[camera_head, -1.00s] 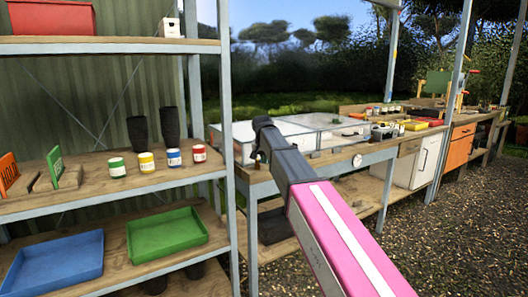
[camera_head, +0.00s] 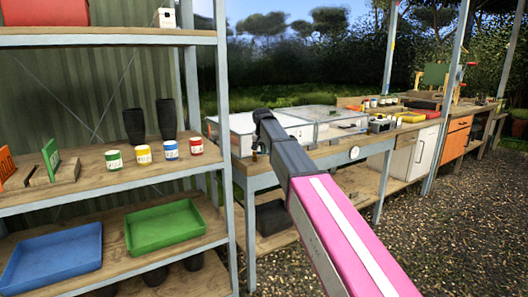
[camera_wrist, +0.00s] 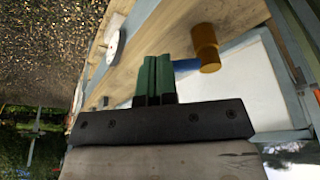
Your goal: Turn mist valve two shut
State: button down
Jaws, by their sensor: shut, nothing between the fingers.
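In the wrist view my gripper (camera_wrist: 155,80) has green fingers, shut together and empty. Just to their right is a brass-coloured cylindrical fitting (camera_wrist: 206,48) at the wooden bench edge, with a blue part (camera_wrist: 187,65) beside it. The blue part lies partly behind the fingers. I cannot read a number on either, so I cannot tell whether this is mist valve two. The fingers look apart from the brass fitting. In the head view my dark wrist (camera_head: 268,128) is over the near end of the potting bench (camera_head: 325,160); the fingertips are hidden there.
A white round dial (camera_head: 354,152) sits on the bench's front edge; it also shows in the wrist view (camera_wrist: 115,46). Clear-lidded white boxes (camera_head: 300,122) stand on the bench. A shelf rack (camera_head: 228,150) with cans and trays stands close on the left. Gravel floor is open to the right.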

jog(key=shift+w+d+n+y, duration=0.3)
jog(key=shift+w+n, duration=0.15)
jog(key=shift+n, duration=0.45)
jog(key=w+n, duration=0.1)
jog(key=w+n+y, duration=0.1)
jog(key=n, duration=0.1)
jog(key=shift+d+n, duration=0.2)
jog(key=shift+n, duration=0.1)
jog(key=shift+w, duration=0.7)
jog(key=shift+s, duration=0.15)
dwell(0.5)
